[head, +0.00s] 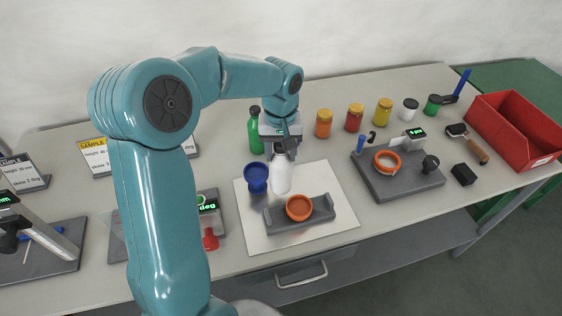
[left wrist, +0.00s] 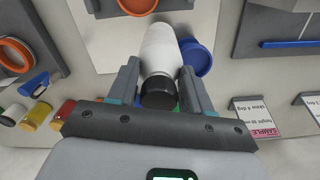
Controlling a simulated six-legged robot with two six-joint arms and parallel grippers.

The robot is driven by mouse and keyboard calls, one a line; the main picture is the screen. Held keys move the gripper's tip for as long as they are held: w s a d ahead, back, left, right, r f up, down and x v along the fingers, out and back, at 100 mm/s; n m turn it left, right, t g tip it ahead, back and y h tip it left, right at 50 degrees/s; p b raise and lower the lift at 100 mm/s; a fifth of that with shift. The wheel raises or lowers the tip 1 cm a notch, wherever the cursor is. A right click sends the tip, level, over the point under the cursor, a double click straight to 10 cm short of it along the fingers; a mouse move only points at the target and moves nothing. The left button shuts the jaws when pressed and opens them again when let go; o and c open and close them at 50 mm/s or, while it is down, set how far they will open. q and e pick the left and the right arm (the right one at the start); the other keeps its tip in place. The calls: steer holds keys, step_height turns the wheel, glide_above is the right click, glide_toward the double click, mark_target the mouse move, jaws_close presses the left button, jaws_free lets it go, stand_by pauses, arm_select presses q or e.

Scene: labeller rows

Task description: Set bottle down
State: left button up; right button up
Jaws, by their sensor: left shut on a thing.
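A white bottle (head: 281,177) with a black cap stands over the pale mat (head: 256,238). My left gripper (head: 284,152) comes down from above and is shut on the bottle near its cap. In the left wrist view the bottle (left wrist: 163,50) lies between the two fingers (left wrist: 160,88), with its black cap towards the palm. I cannot tell whether its base touches the mat. A blue cup (head: 256,178) is just left of the bottle. A grey cradle with an orange ring (head: 299,208) is in front of it. My right gripper is not in view.
A green bottle (head: 255,132) stands behind the mat. Several jars, one an orange jar (head: 323,123), line the back. A grey fixture (head: 405,181) and a red bin (head: 513,128) are at right. Sample cards and a grey board are at left.

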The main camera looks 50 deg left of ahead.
mark_target(280, 164)
arm_select(q)
steer(key=f, duration=0.4)
steer(key=shift+a, duration=0.2)
steer(key=shift+d+f, duration=0.1)
steer(key=shift+f, duration=0.45)
steer(key=o, duration=1.3)
steer(key=shift+w, duration=0.1)
